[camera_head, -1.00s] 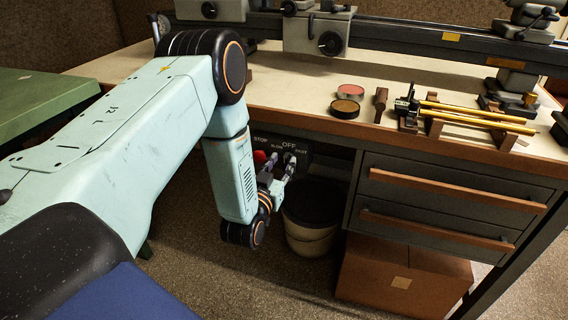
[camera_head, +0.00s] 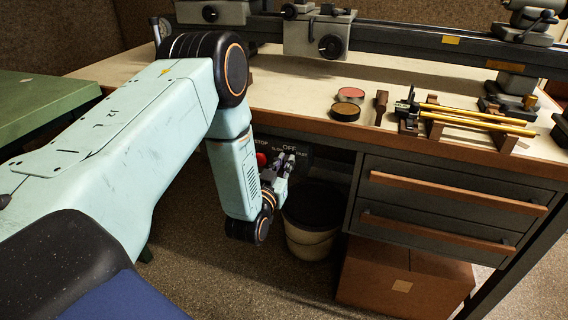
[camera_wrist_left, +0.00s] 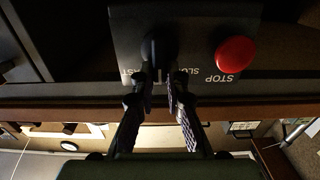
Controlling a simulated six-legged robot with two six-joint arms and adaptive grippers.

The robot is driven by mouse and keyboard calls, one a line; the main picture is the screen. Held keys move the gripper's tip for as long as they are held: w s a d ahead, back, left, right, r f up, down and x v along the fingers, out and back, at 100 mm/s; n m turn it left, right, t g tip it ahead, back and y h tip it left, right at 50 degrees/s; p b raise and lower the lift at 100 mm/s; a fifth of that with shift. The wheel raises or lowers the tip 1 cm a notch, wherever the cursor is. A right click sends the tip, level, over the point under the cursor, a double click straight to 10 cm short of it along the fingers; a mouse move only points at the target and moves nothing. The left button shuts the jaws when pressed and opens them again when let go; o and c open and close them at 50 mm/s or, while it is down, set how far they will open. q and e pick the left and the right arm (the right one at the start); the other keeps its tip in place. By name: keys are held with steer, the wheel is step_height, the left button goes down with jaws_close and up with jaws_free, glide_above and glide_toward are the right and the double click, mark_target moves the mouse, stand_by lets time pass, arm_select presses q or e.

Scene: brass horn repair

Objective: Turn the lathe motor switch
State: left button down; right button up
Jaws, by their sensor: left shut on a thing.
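The dark switch panel (camera_head: 306,151) is set under the front edge of the bench, marked OFF, SLOW and FAST, with a red STOP button (camera_head: 261,158). In the left wrist view the panel (camera_wrist_left: 200,13) appears upside down, with the red button (camera_wrist_left: 235,54) on the right. The dark switch knob (camera_wrist_left: 158,48) is between and just beyond my left fingers. My left gripper (camera_head: 285,161) is at the panel below the OFF label; in the wrist view (camera_wrist_left: 160,88) its two fingers are closed on the knob. The knob's exact pointing is hidden. My right gripper is not in view.
A bin (camera_head: 312,215) stands on the floor just right of my left gripper. Drawers (camera_head: 440,205) are further right, with a cardboard box (camera_head: 405,277) below them. The bench top (camera_head: 290,95) holds the lathe, two round tins and brass rods on a wooden rack.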

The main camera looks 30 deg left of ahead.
arm_select(q)
steer(key=shift+n, duration=0.3)
steer(key=shift+s+a+f+n+b, duration=0.1)
steer(key=shift+a+n+b, duration=0.1)
steer(key=shift+n, duration=0.95)
steer(key=shift+s+a+f+n+b, duration=0.1)
steer(key=shift+a+n+b, duration=0.1)
steer(key=shift+n, duration=1)
steer(key=shift+a+f+n+b, duration=0.1)
steer(key=shift+a+n, duration=0.1)
steer(key=shift+n, duration=0.95)
steer(key=c, duration=1.4)
jaws_free()
steer(key=shift+o, duration=0.2)
steer(key=v, duration=1.2)
steer(key=shift+a, duration=0.1)
